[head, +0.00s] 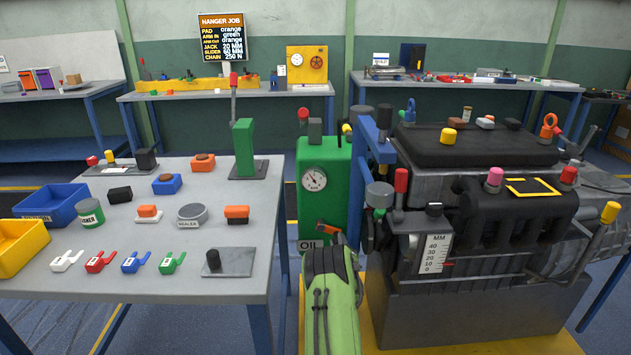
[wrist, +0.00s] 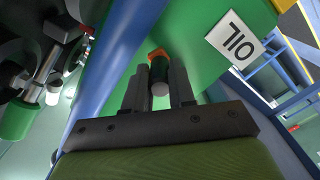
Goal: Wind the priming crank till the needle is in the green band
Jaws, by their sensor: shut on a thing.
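The green oil unit (head: 333,160) stands left of the engine and carries a round white gauge (head: 314,179). The gauge has a dark needle that seems to point to the upper left; the green band is too small to make out. The orange priming crank (head: 327,227) is low on the unit's front, just above the OIL label. In the wrist view, the crank's orange part (wrist: 157,53) shows beyond its dark handle with a pale round end (wrist: 160,88). My gripper (wrist: 160,76) has a finger on each side of this handle and is shut on it. In the head view my green arm hides the gripper.
The engine (head: 470,230) is close on the right, with a blue post (head: 370,150) between it and the unit. A grey workbench (head: 140,230) with small parts and bins stands to the left. A narrow floor gap lies between bench and unit.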

